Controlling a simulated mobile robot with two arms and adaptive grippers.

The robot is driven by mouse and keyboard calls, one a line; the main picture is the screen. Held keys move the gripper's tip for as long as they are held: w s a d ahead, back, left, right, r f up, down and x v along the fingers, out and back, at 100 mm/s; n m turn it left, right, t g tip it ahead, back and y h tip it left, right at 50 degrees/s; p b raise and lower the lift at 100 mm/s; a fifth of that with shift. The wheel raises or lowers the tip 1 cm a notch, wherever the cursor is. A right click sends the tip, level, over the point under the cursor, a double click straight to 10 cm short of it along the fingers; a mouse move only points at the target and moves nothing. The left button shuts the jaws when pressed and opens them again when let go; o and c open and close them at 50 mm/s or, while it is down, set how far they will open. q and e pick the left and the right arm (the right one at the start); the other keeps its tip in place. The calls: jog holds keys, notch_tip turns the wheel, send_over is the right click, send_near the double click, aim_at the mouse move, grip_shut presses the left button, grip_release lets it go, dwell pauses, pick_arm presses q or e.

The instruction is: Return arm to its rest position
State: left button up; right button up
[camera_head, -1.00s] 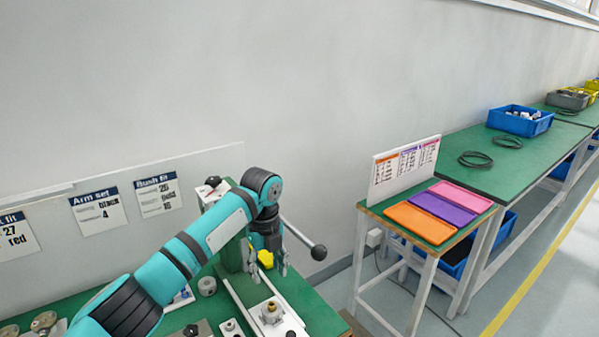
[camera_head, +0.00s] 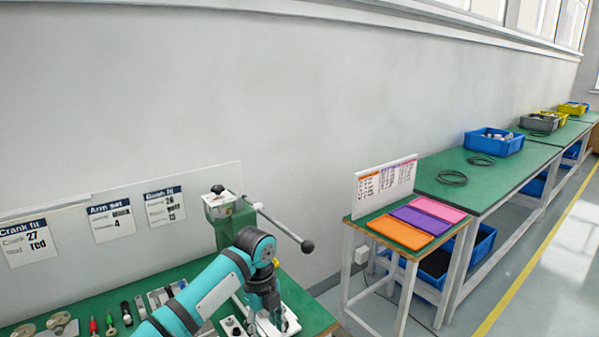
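My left arm is teal and black and comes in from the bottom edge, left of centre. Its elbow-like wrist bend is uppermost and my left gripper (camera_head: 265,316) points down over the right part of the green workbench. Its dark fingers look apart, with nothing seen between them. A pale metal fixture (camera_head: 291,322) is just behind and beside the fingers; I cannot tell whether they touch it. My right gripper is not in view.
A green press (camera_head: 235,219) with a ball-ended lever (camera_head: 285,228) stands behind my arm. Small parts lie along the bench. To the right, a small table holds orange (camera_head: 398,232), purple and pink trays. Open floor (camera_head: 545,280) lies far right.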

pick_arm(q)
jog(key=s+d+f+n+t+h, duration=0.1)
jog(key=s+f+n, duration=0.55)
jog(key=s, duration=0.25)
jog(key=s+d+f+n+h, duration=0.1)
jog(key=s+f+n+h, duration=0.1)
jog(key=s+f+n, duration=0.45)
jog(key=s+a+r+n+t+y, duration=0.1)
jog(key=s+a+n+y, duration=0.1)
jog(key=s+a+n, duration=0.55)
jog(key=s+a+n+t+y, duration=0.15)
jog(key=s+a+n, duration=0.35)
jog(key=s+a, duration=0.5)
jog(key=s+d+f+g, duration=0.1)
jog(key=s+f, duration=0.1)
jog(key=f, duration=1.1)
jog(key=s+d+f, duration=0.1)
jog(key=s+f, duration=0.1)
jog(key=f, duration=1.2)
jog(key=s+a+f+g, duration=0.1)
jog(key=s+a+f, duration=0.1)
jog(key=s+f, duration=1.3)
jog(key=shift+s+a, duration=0.25)
jog(key=shift+s, duration=0.4)
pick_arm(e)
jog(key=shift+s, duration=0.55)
